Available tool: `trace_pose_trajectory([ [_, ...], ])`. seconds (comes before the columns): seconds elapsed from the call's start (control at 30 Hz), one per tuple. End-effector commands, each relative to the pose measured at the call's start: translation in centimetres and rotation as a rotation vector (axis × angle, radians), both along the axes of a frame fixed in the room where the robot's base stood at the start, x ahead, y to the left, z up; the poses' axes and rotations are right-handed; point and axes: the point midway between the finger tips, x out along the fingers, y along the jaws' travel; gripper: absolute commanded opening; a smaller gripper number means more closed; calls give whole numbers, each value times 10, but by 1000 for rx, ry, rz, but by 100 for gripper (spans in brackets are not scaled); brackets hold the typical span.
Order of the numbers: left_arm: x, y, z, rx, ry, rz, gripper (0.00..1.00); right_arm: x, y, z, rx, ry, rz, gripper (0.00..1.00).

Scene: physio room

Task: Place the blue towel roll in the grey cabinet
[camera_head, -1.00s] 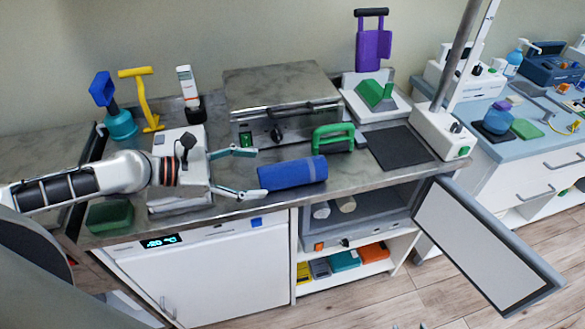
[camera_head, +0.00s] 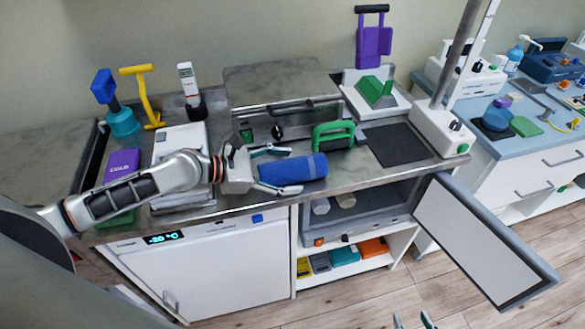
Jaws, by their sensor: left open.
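The blue towel roll (camera_head: 292,168) lies on the steel counter, near its front edge. My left gripper (camera_head: 293,170) is open, with one finger behind the roll's left end and the other in front of it. I cannot tell whether the fingers touch the roll. The grey cabinet (camera_head: 376,222) is below the counter, to the right of the roll. Its door (camera_head: 487,240) stands wide open to the right. Two pale rolls (camera_head: 333,203) lie inside. Two fingertips of my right gripper (camera_head: 413,320) show apart at the bottom edge; the rest is out of view.
A green-handled block (camera_head: 333,134) stands just behind the roll. A dark mat (camera_head: 396,145) and a white device base (camera_head: 440,132) are to the right. A white appliance (camera_head: 205,270) is below the counter at the left. Open floor lies before the cabinet.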

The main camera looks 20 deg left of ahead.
Motion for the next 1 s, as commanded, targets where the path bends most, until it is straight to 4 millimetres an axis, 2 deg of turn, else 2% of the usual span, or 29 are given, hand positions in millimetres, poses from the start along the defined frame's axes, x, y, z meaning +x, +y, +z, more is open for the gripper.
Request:
trace_pose_trajectory([
  [0.2, 1, 0, 0, 1, 0, 0, 70, -1, 0, -2, -1, 5, 0, 40],
  [0.23, 1, 0, 0, 1, 0, 0, 65, -1, 0, -2, -1, 5, 0, 40],
  [0.37, 0, 0, 0, 1, 0, 0, 31, -2, 0, -3, -1, 5, 0, 40],
  [0.4, 0, 0, 0, 1, 0, 0, 27, -2, 0, -3, 0, 5, 0, 40],
  [0.47, 0, 0, 0, 1, 0, 0, 27, -2, 0, -2, -1, 5, 0, 40],
  [0.5, 0, 0, 0, 1, -1, 0, 23, -2, 0, -2, 0, 5, 0, 40],
  [0.77, 1, 0, 3, 0, -2, 0, 23, -2, 0, -1, 0, 4, 0, 40],
  [0.87, 1, 0, 9, 0, -2, 0, 23, -1, 0, 2, -1, 3, 0, 40],
  [1.0, 1, 0, 28, 1, -5, -1, 23, -1, 0, 10, 0, 1, 0, 40],
])
